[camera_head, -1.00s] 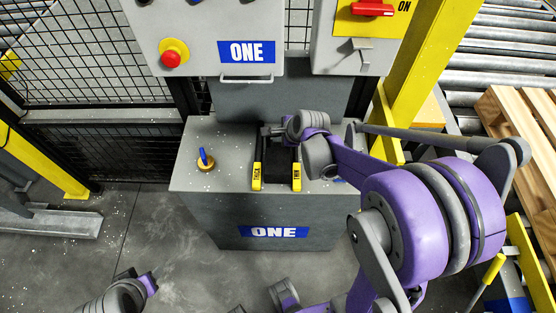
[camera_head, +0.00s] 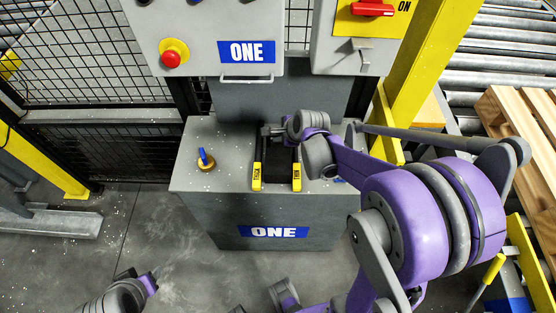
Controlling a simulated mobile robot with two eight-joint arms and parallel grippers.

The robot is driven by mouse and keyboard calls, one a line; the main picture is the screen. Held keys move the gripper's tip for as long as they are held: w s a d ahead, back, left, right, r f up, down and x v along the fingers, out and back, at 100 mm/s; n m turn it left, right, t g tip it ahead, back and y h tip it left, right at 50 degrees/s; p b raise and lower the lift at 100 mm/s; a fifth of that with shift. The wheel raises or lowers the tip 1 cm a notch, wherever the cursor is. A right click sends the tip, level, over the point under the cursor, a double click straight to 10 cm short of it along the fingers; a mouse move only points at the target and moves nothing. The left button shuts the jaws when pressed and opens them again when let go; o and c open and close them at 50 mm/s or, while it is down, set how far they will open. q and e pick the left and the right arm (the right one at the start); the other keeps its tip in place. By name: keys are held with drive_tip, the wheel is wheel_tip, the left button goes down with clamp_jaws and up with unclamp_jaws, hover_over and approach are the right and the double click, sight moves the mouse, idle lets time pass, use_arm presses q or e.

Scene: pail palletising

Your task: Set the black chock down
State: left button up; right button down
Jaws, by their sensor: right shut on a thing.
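The black chock (camera_head: 278,168) is a dark block on top of the grey cabinet (camera_head: 215,180), between two yellow end pieces lettered THICK (camera_head: 257,177) and THIN (camera_head: 297,177). My right gripper (camera_head: 273,133) is at the chock's far end and shut on it. My wrist and the fingers' small size hide the exact grip. I cannot tell whether the chock's underside touches the cabinet top. Only a part of my left arm shows at the bottom left, and its fingers are not visible.
A panel with a red button (camera_head: 171,58) and a box with a red switch (camera_head: 372,9) hang above. A yellow post (camera_head: 425,70) and wooden pallet (camera_head: 515,115) are at right.

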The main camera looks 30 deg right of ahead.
idle(0.4)
wheel_tip(320, 180, up, 10)
drive_tip(key=shift+f+p, duration=0.1)
drive_tip(key=shift+p, duration=0.55)
